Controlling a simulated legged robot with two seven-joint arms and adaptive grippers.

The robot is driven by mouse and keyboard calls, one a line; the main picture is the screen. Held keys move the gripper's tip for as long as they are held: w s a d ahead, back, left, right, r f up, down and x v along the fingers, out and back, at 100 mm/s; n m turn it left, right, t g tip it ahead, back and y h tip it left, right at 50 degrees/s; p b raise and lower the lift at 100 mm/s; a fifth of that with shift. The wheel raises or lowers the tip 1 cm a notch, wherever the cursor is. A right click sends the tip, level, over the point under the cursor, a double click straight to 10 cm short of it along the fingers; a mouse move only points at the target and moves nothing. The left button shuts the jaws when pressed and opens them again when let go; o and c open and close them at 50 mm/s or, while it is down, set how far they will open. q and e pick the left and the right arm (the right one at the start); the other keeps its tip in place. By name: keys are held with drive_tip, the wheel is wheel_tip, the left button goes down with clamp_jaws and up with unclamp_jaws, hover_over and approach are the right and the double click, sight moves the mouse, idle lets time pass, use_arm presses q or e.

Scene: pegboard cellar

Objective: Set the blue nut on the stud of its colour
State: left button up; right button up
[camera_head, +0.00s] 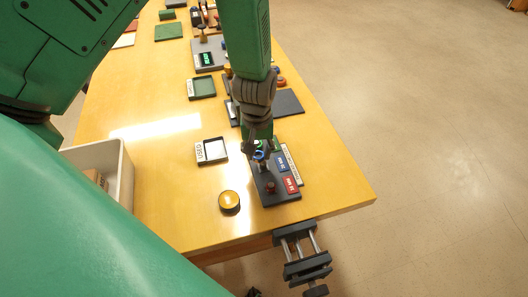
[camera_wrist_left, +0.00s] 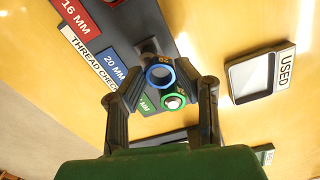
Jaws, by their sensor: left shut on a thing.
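My left gripper (camera_head: 259,150) points down over the dark thread-check board (camera_head: 260,184). It is shut on the blue nut (camera_wrist_left: 160,76), a ring between the fingertips (camera_wrist_left: 160,79) in the left wrist view. The nut shows as a small blue ring in the head view (camera_head: 260,155). A dark stud (camera_wrist_left: 149,47) stands just past the nut, near the blue 20 MM label (camera_wrist_left: 112,67). The nut appears beside this stud, not around it; its height over the board is unclear. A green ring (camera_wrist_left: 173,101) sits around a bright-topped post close by. My right gripper is not in view.
A red label (camera_head: 290,185) and a dark reddish post (camera_head: 270,187) are at the board's near end. A USED tray (camera_head: 211,151) and a yellow round object (camera_head: 229,201) lie to the left. A vise (camera_head: 303,252) hangs at the table's front edge.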

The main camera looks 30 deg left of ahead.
use_arm(q)
drive_tip(key=shift+a, duration=0.1)
drive_tip(key=shift+d+r, duration=0.15)
drive_tip(key=shift+d, duration=1)
drive_tip(key=shift+a+f, duration=0.4)
drive_tip(key=shift+a, duration=0.25)
clamp_jaws()
drive_tip(key=shift+d+f, duration=0.1)
drive_tip(key=shift+d, duration=0.5)
drive_tip(key=o, duration=1)
unclamp_jaws()
drive_tip(key=shift+a, duration=0.15)
drive_tip(key=shift+o, duration=0.2)
drive_tip(key=shift+a, duration=0.2)
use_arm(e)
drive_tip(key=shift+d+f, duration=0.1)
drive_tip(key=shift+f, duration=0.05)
